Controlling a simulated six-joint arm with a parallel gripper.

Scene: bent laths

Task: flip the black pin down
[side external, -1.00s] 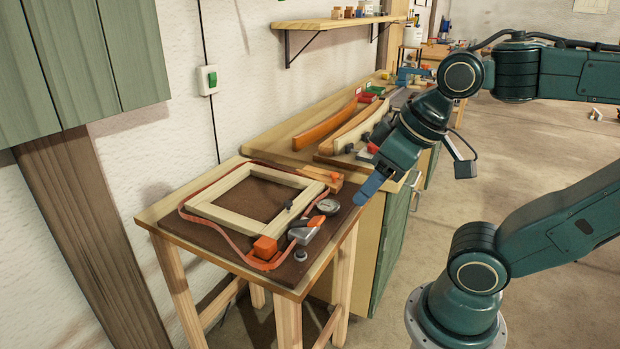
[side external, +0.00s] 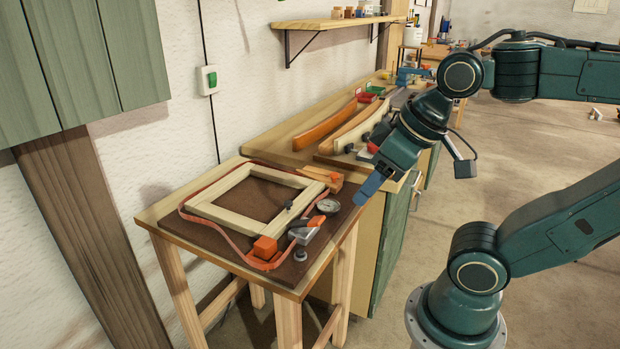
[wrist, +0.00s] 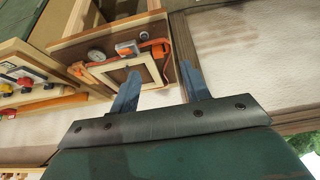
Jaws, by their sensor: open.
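A band clamp with a grey body (side external: 303,234) and orange lever sits at the front right corner of a pale wooden frame (side external: 222,218). A small black piece (side external: 289,205), which looks like the pin, sticks up beside the clamp at the frame's edge; its exact tilt is too small to tell. A dark round knob (side external: 300,255) is in front of the clamp. My gripper (side external: 368,190) is open and empty, above and right of the small table, apart from the clamp. In the wrist view its two blue fingers (wrist: 160,72) are spread, with the clamp (wrist: 127,48) beyond them.
A red-orange strap (side external: 222,232) loops around the frame. The longer bench behind holds curved laths (side external: 328,126). The air above the small table is clear.

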